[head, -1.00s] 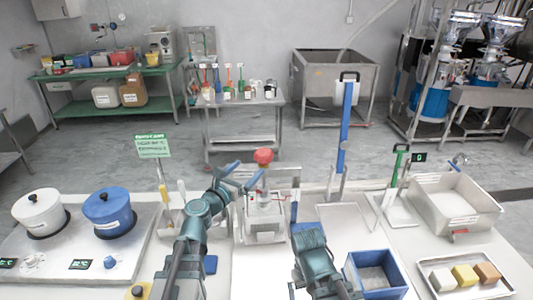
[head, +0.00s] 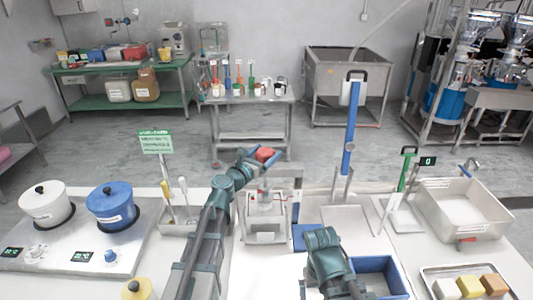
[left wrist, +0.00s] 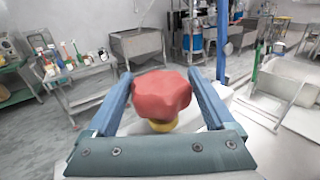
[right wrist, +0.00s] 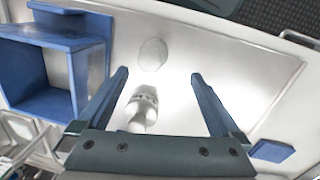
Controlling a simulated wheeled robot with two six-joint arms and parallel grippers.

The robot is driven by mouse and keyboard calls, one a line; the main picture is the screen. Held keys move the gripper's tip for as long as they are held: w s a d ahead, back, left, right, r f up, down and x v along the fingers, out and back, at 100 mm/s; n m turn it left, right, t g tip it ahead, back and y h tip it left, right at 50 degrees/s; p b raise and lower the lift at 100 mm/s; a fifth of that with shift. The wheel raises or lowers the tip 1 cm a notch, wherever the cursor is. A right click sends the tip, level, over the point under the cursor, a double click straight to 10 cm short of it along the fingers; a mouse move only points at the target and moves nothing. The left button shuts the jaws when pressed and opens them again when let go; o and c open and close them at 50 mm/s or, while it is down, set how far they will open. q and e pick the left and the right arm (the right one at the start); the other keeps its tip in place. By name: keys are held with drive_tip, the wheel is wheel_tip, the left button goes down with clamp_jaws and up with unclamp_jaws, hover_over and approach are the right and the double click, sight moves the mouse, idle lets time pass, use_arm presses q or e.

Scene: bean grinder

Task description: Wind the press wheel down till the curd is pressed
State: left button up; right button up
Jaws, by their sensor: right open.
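The press (head: 265,208) is a small metal frame on the white table, with a red lobed wheel (head: 264,154) on top. In the left wrist view, the red wheel (left wrist: 162,94) lies between the fingers, with a yellow part below it. My left gripper (head: 256,160) is around the wheel, with its fingers spread on either side; firm contact is not clear. The curd inside the press cannot be made out. My right gripper (right wrist: 160,75) is open and empty, pointing down over the table right of the press. In the head view its fingers are hidden behind its wrist.
A blue bin (head: 382,275) stands close to my right gripper. A tray of blocks (head: 467,280) and a steel basin (head: 463,207) are at right. White and blue pots (head: 111,208) are at left. A white bottle-like thing (right wrist: 142,108) shows below my right gripper.

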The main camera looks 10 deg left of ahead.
use_arm(q)
drive_tip(key=c, duration=0.9)
drive_tip(key=shift+c, duration=0.2)
drive_tip(key=shift+h, duration=0.3)
drive_tip(key=m+g+h, duration=0.1)
drive_tip(key=h, duration=0.1)
drive_tip(key=m+g+h, duration=0.1)
drive_tip(key=m+h, duration=0.1)
drive_tip(key=shift+w+a+m+g, duration=0.1)
drive_tip(key=shift+w+m+g, duration=0.05)
drive_tip(key=shift+m+g, duration=0.2)
drive_tip(key=shift+m+g+h, duration=1.35)
drive_tip(key=shift+g+h, duration=0.25)
drive_tip(key=shift+g, duration=0.05)
drive_tip(key=shift+s+g, duration=0.2)
drive_tip(key=shift+g, duration=0.1)
drive_tip(key=o, duration=1.2)
